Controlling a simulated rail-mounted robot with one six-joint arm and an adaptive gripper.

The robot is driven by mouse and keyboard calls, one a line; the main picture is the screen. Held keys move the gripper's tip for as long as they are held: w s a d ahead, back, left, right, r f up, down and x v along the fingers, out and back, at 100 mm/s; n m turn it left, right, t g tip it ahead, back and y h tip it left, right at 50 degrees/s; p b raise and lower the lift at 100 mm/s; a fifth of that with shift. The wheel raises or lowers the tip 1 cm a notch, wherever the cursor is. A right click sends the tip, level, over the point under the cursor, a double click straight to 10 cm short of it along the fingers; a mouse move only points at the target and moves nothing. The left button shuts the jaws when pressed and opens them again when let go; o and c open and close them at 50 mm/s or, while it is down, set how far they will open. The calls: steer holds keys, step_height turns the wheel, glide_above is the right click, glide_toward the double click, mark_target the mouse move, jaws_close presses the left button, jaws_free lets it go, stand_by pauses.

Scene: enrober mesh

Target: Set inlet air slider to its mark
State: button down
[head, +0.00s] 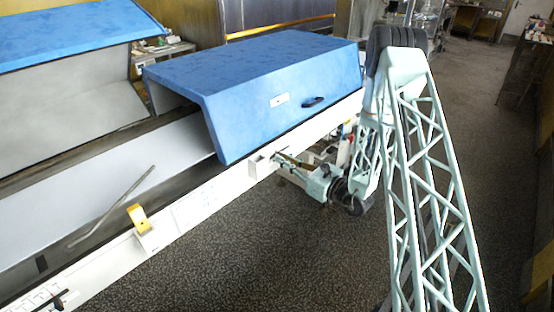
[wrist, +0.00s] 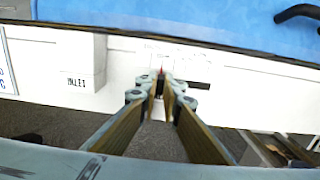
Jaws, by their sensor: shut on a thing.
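The inlet air slider shows in the wrist view as a small red pointer (wrist: 161,72) just beyond my fingertips, on a white rail panel (wrist: 125,68). Upside-down lettering that looks like INLET is to its left, and a dark slot (wrist: 200,85) runs to its right. Faint scale marks lie above it; I cannot tell which is the mark. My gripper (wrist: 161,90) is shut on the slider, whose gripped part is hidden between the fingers. In the head view my gripper (head: 281,158) reaches the white rail below the blue hood.
The blue hood (head: 265,85) with a dark handle (head: 313,102) stands over the belt. Another scale with a black pointer (head: 58,300) is at lower left. Open floor lies in front.

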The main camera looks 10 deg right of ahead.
steer(key=c, duration=2.8)
jaws_free()
steer(key=shift+s+d, duration=0.1)
steer(key=shift+v, duration=5.9)
